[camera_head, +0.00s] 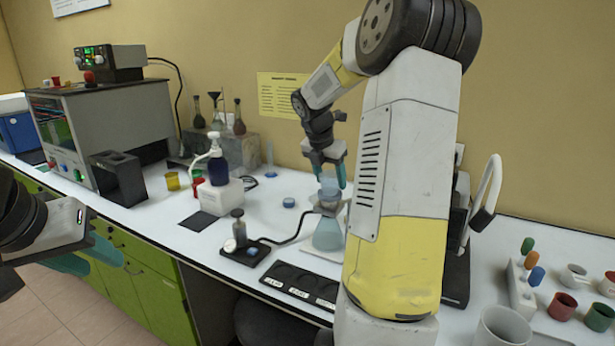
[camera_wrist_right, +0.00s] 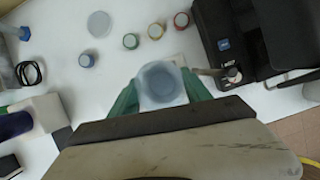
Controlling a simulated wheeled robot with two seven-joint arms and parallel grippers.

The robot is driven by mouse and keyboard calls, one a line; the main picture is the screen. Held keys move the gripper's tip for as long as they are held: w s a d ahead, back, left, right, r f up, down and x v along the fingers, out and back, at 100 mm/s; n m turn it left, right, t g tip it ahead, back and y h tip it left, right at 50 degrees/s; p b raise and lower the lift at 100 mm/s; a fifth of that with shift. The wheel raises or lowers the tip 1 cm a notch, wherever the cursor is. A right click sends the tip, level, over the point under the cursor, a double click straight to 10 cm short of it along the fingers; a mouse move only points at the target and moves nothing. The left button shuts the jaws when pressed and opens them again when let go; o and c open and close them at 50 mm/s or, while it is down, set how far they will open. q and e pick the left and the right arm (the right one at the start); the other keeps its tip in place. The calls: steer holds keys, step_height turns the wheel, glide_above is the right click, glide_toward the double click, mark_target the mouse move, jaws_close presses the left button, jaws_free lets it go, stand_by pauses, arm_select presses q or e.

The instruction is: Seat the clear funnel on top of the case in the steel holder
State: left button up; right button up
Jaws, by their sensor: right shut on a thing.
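The clear bluish funnel (camera_head: 329,187) is between the teal fingers of my right gripper (camera_head: 328,178), above the flask. In the right wrist view its round rim (camera_wrist_right: 161,82) sits between the two fingers of my right gripper (camera_wrist_right: 160,95), which is shut on it. The steel holder (camera_head: 327,207) is just below the funnel, over a bluish conical flask (camera_head: 328,235). The case in the holder is hard to make out, and I cannot tell whether the funnel touches it. My left gripper (camera_head: 92,258) is empty at the lower left, away from the holder, its fingers apart.
My right arm covers much of the bench's right side. A pump bottle (camera_head: 218,170) on a white block, a small burner-like device (camera_head: 239,236) and a black labelled tray (camera_head: 291,281) stand left of the flask. Coloured cups (camera_head: 562,306) are at right.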

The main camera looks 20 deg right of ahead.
steer(key=shift+f, duration=0.4)
stand_by(0.7)
steer(key=o, duration=1.8)
steer(key=shift+c, duration=0.2)
step_height(320, 180, up, 7)
